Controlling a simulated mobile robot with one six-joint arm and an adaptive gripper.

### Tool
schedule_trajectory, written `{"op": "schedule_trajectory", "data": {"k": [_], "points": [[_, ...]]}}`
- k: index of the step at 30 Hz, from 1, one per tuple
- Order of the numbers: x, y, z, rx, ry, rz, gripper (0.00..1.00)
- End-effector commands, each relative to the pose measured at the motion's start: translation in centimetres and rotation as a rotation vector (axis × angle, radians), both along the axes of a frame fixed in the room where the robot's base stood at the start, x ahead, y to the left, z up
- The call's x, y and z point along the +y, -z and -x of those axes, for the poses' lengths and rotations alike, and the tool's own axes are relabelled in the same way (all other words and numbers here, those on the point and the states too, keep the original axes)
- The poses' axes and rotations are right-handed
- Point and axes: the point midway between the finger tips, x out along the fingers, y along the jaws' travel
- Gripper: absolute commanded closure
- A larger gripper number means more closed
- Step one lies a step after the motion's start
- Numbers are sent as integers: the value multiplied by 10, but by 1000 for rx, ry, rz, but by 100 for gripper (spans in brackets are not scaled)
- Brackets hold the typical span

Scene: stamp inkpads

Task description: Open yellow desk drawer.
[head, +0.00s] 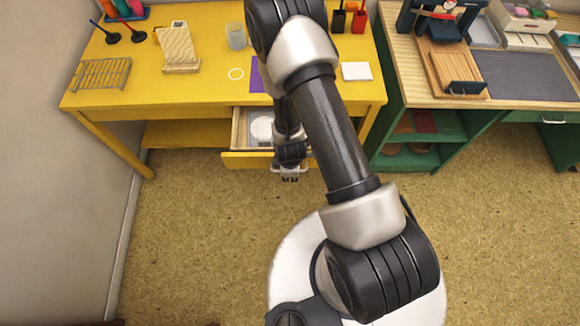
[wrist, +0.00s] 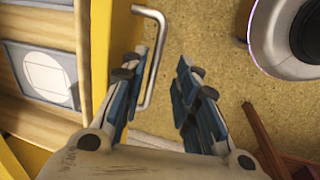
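The yellow desk (head: 180,88) has its drawer standing open in the head view. The drawer's yellow front (head: 246,160) is pulled out from under the desk top, and its inside shows. In the wrist view the yellow drawer front (wrist: 122,40) runs down the left, with a silver bar handle (wrist: 154,70) on it. My gripper (head: 290,178) is at the drawer front in the head view. In the wrist view my gripper (wrist: 165,70) is open, its fingers apart. The handle lies by the left fingertip; I cannot tell if they touch.
A grey square with a white disc (wrist: 45,72) lies in the drawer. A wooden block stand (head: 178,48), a wire rack (head: 102,74) and a clear cup (head: 236,37) stand on the desk. A green desk (head: 425,140) stands at right. The floor before the drawer is clear apart from my base.

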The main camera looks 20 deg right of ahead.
Motion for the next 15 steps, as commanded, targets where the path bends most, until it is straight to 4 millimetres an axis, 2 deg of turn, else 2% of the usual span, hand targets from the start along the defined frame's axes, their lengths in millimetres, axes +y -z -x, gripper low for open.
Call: {"op": "schedule_trajectory", "data": {"k": [5, 15], "points": [[2, -26, 3, -2, -1, 0, 72], [5, -91, 14, -3, -1, -1, 72]]}}
